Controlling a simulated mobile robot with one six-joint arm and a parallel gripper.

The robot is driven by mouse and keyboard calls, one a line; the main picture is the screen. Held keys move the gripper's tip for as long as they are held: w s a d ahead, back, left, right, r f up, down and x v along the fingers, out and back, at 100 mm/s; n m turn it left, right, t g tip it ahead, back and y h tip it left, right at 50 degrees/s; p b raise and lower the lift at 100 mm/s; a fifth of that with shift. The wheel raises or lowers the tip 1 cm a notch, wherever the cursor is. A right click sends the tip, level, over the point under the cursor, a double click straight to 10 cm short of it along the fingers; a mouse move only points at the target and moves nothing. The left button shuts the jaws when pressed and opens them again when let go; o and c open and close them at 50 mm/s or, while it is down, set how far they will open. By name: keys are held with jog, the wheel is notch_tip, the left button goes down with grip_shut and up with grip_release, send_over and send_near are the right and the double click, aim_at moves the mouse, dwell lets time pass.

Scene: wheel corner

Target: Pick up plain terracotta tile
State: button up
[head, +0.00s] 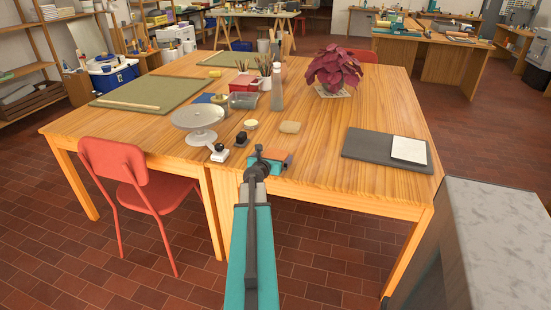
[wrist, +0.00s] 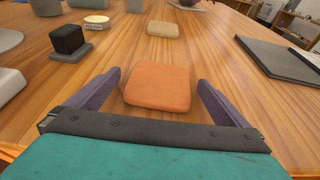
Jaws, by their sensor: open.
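The plain terracotta tile (wrist: 158,86) is an orange, rounded square lying flat on the wooden table near its front edge. In the wrist view it lies between the two fingers of my gripper (wrist: 160,95), with a gap on each side. My gripper is open and low over the table. In the head view my gripper (head: 270,160) hides part of the tile (head: 284,157), and its right part shows.
A beige block (head: 290,127) lies behind the tile. A small black cube (wrist: 69,40) and a grey turntable (head: 198,117) stand to the left. A dark board (head: 362,147) with a white tile (head: 409,149) lies to the right. The wood just behind the tile is clear.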

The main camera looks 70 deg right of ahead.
jog(key=shift+d+f, duration=0.15)
jog(key=shift+d, duration=0.3)
jog(key=shift+c, duration=0.4)
jog(key=c, duration=1.3)
